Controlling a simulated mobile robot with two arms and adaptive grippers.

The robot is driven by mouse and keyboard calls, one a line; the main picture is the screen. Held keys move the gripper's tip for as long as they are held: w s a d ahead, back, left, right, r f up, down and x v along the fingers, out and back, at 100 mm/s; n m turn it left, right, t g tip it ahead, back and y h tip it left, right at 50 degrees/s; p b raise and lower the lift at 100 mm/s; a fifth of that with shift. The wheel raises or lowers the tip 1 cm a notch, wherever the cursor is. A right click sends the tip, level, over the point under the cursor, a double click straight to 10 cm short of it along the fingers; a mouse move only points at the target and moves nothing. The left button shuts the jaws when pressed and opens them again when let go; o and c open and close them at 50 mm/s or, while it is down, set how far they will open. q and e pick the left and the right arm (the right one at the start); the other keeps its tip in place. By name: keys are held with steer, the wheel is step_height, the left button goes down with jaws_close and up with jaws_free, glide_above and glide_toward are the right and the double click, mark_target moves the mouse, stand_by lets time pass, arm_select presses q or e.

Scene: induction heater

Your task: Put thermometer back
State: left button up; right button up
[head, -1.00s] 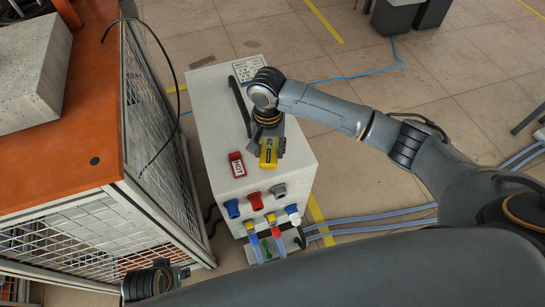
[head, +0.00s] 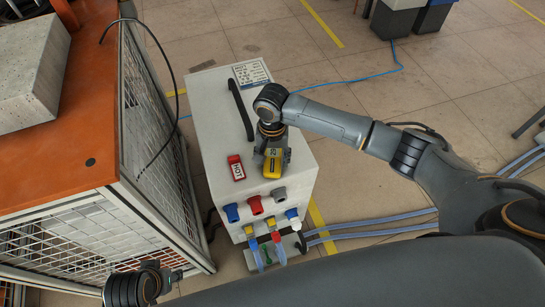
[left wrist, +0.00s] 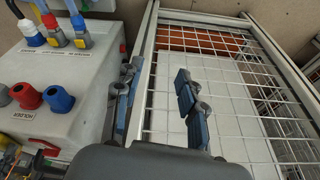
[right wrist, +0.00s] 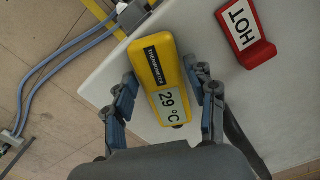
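The yellow thermometer (head: 272,168) is at the front right of the white heater box's top (head: 215,115). In the right wrist view the thermometer (right wrist: 161,80) shows "29 °C" and lies between the fingers of my right gripper (right wrist: 160,88). The fingers close in on both its long sides. In the head view the right gripper (head: 272,153) covers part of it. I cannot tell whether it touches the box top. My left gripper (left wrist: 155,105) is open and empty, beside the mesh cage.
A red HOT block (head: 236,167) lies left of the thermometer. A black handle (head: 240,110) and a label (head: 251,73) are further back on the box. Coloured sockets (head: 255,205) line its front. The caged orange table (head: 70,130) stands at left.

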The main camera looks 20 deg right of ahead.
mark_target(272, 160)
steer(key=shift+o, duration=0.2)
steer(key=shift+r, duration=0.1)
arm_select(q)
step_height(272, 160, down, 11)
steer(key=s+p, duration=0.2)
steer(key=p, duration=0.1)
steer(key=shift+g, duration=0.4)
arm_select(e)
step_height(272, 160, up, 12)
steer(key=shift+w, duration=0.2)
arm_select(q)
steer(key=shift+r, duration=0.1)
